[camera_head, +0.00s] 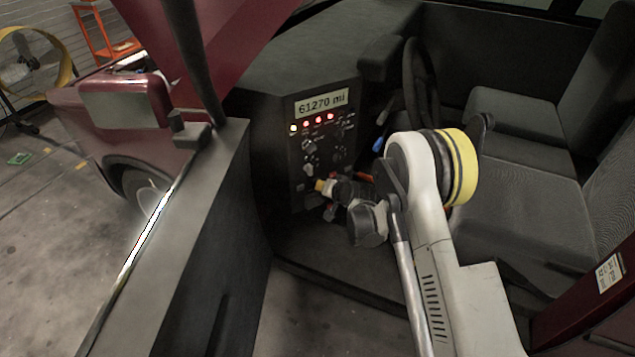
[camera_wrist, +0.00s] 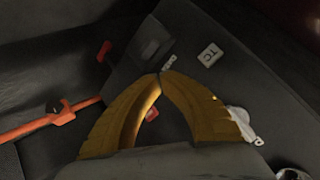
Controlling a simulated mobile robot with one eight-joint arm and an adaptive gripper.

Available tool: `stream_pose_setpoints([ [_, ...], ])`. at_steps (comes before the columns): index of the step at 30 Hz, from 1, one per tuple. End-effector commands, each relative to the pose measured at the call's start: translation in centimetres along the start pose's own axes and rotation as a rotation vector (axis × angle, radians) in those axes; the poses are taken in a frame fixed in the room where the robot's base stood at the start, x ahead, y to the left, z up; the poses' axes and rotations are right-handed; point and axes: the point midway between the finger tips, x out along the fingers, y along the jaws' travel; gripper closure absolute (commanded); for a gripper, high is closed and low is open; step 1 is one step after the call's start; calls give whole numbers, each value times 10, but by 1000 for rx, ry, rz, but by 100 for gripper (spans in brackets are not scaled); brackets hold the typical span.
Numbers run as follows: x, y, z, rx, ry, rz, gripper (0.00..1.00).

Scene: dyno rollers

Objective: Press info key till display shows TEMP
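The display (camera_head: 321,103) at the top of the dark dash panel (camera_head: 297,165) reads "61270 mi". My gripper (camera_head: 319,185) is at the lower part of this panel. In the wrist view my gripper (camera_wrist: 161,75) has its two yellow-brown fingers meeting at the tips, with nothing seen between them. A small light key (camera_wrist: 169,61) lies just beyond the fingertips; its label is too small to read, and I cannot tell whether they touch. A square key marked "TC" (camera_wrist: 210,54) is to its right. I cannot pick out the info key by its label.
Several lit indicators (camera_head: 318,120) sit below the display. The steering wheel (camera_head: 420,85) and seats (camera_head: 535,105) are at the right. An orange-red lever (camera_wrist: 40,122) is at the left in the wrist view. The open door (camera_head: 195,225) stands at the left.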

Motion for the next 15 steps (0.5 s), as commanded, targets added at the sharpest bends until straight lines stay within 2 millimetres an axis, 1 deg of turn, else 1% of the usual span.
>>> stream_pose_setpoints([
  [15,5,-3,-2,0,0,0,100],
])
